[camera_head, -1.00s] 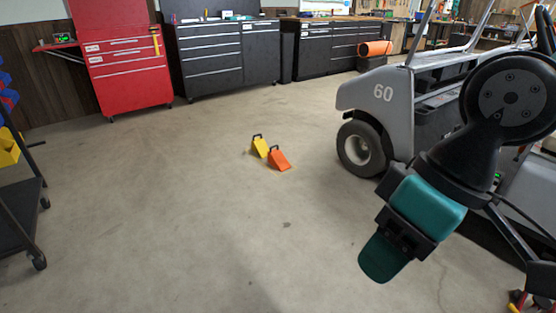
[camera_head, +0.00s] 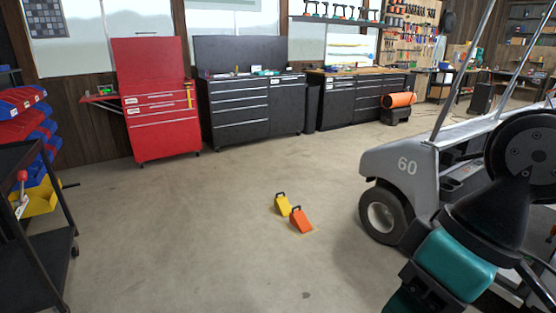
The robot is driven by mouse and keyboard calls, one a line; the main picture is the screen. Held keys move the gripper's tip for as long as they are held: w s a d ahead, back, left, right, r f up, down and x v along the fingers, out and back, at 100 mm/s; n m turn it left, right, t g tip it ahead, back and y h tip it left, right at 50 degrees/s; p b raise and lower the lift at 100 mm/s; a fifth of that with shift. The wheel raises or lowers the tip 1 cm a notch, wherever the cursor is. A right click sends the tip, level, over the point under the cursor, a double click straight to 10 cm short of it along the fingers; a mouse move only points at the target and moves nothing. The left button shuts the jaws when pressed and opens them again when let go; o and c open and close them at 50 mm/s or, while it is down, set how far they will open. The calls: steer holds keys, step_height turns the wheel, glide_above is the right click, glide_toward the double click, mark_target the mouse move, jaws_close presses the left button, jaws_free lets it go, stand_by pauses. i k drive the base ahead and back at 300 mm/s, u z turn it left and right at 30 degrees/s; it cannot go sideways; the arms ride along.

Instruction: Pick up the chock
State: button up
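Two wedge-shaped chocks with dark handles stand side by side on the concrete floor, left of the cart's wheel. One is a yellow chock (camera_head: 282,205) and the other is an orange chock (camera_head: 301,221), a little nearer and to the right. The grey cart (camera_head: 400,168) marked 60 stands at the right, with its wheel (camera_head: 381,217) apart from the chocks. My arm with its teal link shows at the lower right, far from the chocks. My gripper's fingertips are outside the picture.
A red tool cabinet (camera_head: 160,125) and dark tool cabinets (camera_head: 235,112) line the back wall. An orange roll (camera_head: 399,100) lies near the right cabinets. A black rolling cart (camera_head: 30,240) with bins stands at the left edge. The floor around the chocks is clear.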

mark_target(298, 217)
steer(key=u, duration=0.1)
steer(key=i, duration=4.5)
steer(key=z, duration=0.35)
